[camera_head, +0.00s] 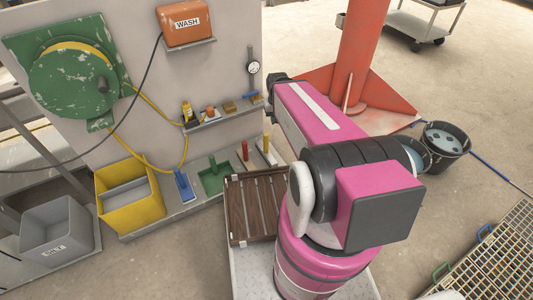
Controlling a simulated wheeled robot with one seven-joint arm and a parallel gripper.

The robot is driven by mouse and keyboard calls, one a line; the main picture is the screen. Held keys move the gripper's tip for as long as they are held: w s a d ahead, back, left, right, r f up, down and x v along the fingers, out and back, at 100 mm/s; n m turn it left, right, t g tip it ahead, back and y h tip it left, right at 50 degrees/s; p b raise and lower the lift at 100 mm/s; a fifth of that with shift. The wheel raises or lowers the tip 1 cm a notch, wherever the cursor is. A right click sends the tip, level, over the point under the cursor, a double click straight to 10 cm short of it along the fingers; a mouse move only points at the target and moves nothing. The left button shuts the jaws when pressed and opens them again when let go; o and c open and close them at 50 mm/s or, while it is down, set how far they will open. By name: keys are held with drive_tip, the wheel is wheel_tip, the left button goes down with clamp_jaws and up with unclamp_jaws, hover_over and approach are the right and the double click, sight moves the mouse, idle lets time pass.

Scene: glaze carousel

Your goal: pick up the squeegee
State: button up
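I cannot tell for sure which thing is the squeegee. A blue tool (183,185) with an upright grip stands on the low grey ledge, right of the yellow bin. A long blue pole (500,172) lies on the floor at the far right, and its far end runs behind the black bucket. A small blue item (250,96) lies at the right end of the wall shelf. My pink and black arm fills the middle of the view and hides part of the ledge and floor behind it. My gripper's fingers do not show.
A green tray (213,178) and red-handled and yellow-handled tools stand on the low ledge. The yellow bin (130,205) and grey bin (62,232) are at left. A dark slatted wooden rack (232,210) is near my base.

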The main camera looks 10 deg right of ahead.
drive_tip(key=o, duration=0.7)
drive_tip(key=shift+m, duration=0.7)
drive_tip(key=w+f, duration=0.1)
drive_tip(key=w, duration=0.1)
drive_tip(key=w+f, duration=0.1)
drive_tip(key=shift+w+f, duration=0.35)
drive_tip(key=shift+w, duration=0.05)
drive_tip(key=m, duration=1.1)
hover_over(266, 134)
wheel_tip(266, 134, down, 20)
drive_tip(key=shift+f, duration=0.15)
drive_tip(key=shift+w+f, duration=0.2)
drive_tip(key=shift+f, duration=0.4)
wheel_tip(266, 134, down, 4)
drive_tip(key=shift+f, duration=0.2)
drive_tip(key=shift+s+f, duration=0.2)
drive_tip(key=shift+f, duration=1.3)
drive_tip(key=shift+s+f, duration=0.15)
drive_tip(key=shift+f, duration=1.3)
